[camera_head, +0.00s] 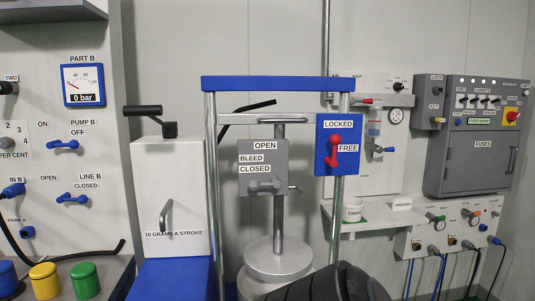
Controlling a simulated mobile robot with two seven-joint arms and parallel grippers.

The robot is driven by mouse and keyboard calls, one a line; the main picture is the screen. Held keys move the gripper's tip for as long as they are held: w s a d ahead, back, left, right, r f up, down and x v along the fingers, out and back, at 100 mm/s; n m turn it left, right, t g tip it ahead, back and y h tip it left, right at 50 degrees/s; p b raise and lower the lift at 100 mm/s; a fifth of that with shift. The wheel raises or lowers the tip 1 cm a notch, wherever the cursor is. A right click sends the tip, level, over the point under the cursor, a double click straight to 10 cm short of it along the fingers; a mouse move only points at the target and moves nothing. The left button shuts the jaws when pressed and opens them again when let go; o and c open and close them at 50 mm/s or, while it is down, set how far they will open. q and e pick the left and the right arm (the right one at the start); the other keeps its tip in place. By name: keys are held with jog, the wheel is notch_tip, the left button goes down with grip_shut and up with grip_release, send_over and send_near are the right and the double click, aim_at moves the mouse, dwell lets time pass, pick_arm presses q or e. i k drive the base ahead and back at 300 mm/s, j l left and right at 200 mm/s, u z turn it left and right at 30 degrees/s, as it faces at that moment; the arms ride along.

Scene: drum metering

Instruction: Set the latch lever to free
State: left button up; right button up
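The red latch lever (334,150) is on a blue plate (325,169) at the upper right of the blue-topped frame. The plate reads LOCKED above the lever and FREE to its right. The lever looks nearly upright, with one end near the LOCKED label and the other lower, left of FREE. Which end is its handle is hard to tell. Neither of my grippers can be made out. A dark rounded shape at the bottom centre looks like part of my own arm, and nothing touches the lever.
A grey BLEED valve plate (263,190) hangs left of the latch plate, above a drum (277,263). A blue crossbar (278,84) spans the frame top. A shelf (385,217) and grey fuse cabinet (483,135) stand right. The space before the latch plate looks clear.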

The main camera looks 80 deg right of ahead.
aim_at(335, 139)
jog(key=z, duration=2.95)
jog(key=i+l+z, duration=0.1)
jog(key=l+z, duration=0.25)
jog(key=l, duration=0.2)
